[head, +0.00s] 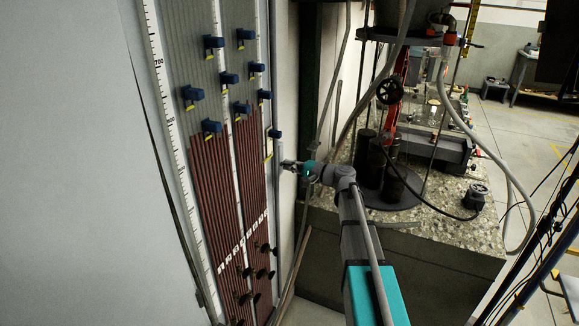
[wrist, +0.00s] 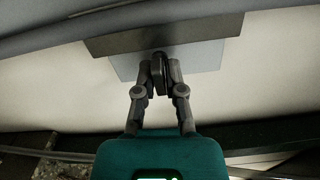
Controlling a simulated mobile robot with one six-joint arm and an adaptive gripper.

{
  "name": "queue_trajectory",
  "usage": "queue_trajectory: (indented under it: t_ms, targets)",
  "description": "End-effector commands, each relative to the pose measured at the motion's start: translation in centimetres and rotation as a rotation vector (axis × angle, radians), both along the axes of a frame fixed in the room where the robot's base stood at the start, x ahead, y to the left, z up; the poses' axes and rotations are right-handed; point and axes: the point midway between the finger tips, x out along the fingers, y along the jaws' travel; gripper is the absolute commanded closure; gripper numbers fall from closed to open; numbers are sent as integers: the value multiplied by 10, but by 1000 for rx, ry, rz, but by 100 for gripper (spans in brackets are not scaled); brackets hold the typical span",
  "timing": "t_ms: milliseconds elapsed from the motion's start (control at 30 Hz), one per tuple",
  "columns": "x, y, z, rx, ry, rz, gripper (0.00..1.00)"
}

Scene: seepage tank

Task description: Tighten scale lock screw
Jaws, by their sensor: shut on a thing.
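The scale lock screw is a small dark knob (wrist: 160,60) in the wrist view, in front of a grey plate (wrist: 205,55). My gripper (wrist: 160,78) has both fingers closed around the knob, one on each side. In the head view my gripper (head: 285,165) reaches left to the right side edge of the manometer panel, beside the right-hand scale (head: 264,110). The knob itself is hidden or too small to make out there. How far the screw is turned cannot be told.
The panel carries red-filled tubes (head: 212,180), several blue clamps (head: 212,127) and dark valves (head: 245,272) low down. A grey hose (head: 330,110) hangs close to my gripper. A stone-topped bench (head: 440,225) with a black handwheel (head: 390,91) stands to the right.

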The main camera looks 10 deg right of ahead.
Motion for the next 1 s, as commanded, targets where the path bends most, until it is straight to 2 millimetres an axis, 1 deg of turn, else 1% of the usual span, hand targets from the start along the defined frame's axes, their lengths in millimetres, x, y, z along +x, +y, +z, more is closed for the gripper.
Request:
queue_trajectory:
  t_ms: [433, 467, 600, 633, 1000]
  targets:
    - [0, 0, -1, -2, 2, 1, 100]
    - [0, 0, -1, -2, 2, 1, 83]
    - [0, 0, -1, -2, 1, 0, 57]
    - [0, 0, -1, -2, 1, 0, 54]
    - [-1, 0, 0, -1, 1, 0, 54]
